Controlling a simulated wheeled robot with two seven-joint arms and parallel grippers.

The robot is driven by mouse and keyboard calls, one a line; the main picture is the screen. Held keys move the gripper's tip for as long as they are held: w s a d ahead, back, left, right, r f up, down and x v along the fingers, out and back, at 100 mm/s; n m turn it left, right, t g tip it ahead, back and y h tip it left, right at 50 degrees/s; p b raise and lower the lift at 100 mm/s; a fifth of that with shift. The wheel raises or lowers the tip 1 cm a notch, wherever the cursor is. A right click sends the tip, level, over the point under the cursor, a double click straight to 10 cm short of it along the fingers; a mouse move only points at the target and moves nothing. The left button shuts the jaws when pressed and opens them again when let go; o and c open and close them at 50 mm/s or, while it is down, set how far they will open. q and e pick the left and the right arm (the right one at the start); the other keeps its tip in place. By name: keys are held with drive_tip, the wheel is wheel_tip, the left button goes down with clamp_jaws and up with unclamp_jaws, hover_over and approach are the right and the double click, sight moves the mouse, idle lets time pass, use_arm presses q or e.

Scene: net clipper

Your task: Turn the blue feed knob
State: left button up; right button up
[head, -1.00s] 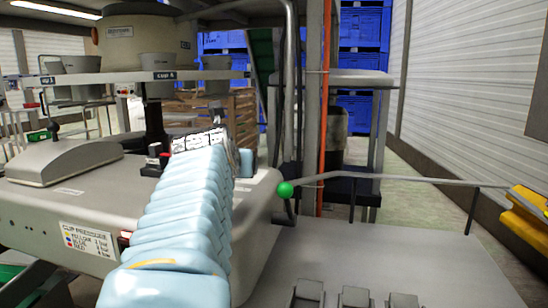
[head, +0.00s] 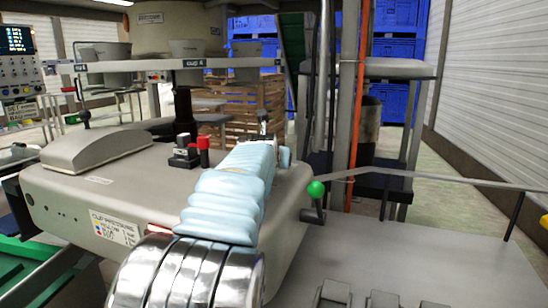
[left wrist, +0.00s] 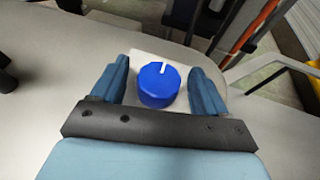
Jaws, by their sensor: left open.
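The blue feed knob (left wrist: 157,86) shows in the left wrist view, on a white plate (left wrist: 148,60) on the grey machine top. It is round with a white pointer line on its top. My left gripper (left wrist: 160,80) is open, with one blue finger on each side of the knob; the fingers look apart from it, with gaps on both sides. In the head view my left arm covers the knob, and the gripper (head: 264,125) shows only in part at the arm's far end. My right gripper is in neither view.
Red and black buttons (head: 188,154) stand on the machine top left of my arm. A green ball-ended lever (head: 316,189) is at the machine's right edge. A grey rail (head: 430,178) runs right from there. A control panel (head: 18,65) stands at far left.

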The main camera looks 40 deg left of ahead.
use_arm(q)
drive_tip(key=shift+w+a+f, duration=0.1)
drive_tip(key=shift+w+a, duration=0.05)
drive_tip(key=shift+w, duration=0.05)
drive_tip(key=c, duration=1)
drive_tip(key=shift+o, duration=0.2)
